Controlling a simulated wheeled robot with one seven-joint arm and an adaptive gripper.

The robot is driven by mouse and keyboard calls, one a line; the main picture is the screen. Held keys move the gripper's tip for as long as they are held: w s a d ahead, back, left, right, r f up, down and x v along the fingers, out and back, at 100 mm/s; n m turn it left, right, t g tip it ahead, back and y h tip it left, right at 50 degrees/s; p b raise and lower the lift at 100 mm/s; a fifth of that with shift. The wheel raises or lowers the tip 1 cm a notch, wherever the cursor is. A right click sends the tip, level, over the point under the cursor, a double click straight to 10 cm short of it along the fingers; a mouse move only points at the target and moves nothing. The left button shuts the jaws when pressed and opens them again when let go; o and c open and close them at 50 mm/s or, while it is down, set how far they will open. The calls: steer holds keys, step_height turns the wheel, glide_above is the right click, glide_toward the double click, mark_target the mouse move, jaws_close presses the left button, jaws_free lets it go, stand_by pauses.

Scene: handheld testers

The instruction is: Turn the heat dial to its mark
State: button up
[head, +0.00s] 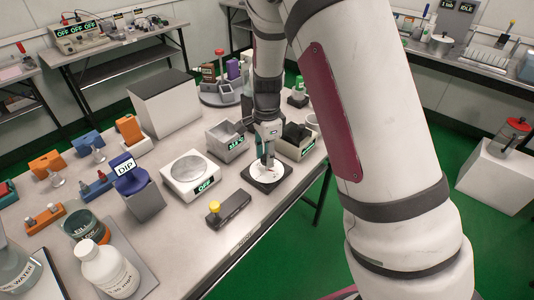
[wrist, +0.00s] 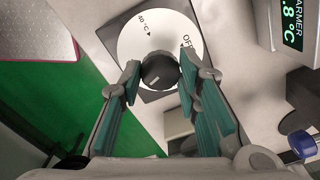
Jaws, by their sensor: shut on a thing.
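The heat dial is a round black knob (wrist: 160,72) in the middle of a white disc (wrist: 133,46) on a dark square plate. A °C mark with a small triangle is printed at the disc's upper left, its number hard to read, and OFF is at the right. A short pale line shows on the knob's near side, away from the °C mark. My gripper (wrist: 160,68) is shut on the knob, one finger on each side. In the head view, my gripper (head: 266,158) points down over the dial's dark plate (head: 257,181), and the knob is hidden.
The warmer's lit display (wrist: 292,22), partly cut off, stands right of the dial. In the head view, a white plate device (head: 187,172) reading OFF and a dark tester with a yellow knob (head: 231,208) stand left of my gripper. The table edge lies close on the right.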

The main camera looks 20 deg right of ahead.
steer(key=shift+o, duration=0.2)
steer(key=n, duration=0.4)
steer(key=shift+n, duration=0.4)
steer(key=n, duration=0.3)
steer(key=shift+n, duration=0.3)
steer(key=n, duration=0.9)
steer(key=shift+p, duration=0.35)
steer(key=shift+c, duration=0.2)
steer(key=n, duration=0.3)
steer(key=shift+n, duration=0.3)
steer(key=n+p, duration=0.1)
steer(key=n, duration=0.2)
steer(key=shift+n, duration=0.4)
steer(key=n+p, duration=0.1)
steer(key=n, duration=0.3)
steer(key=shift+n+p, duration=0.6)
steer(key=shift+n, duration=1.1)
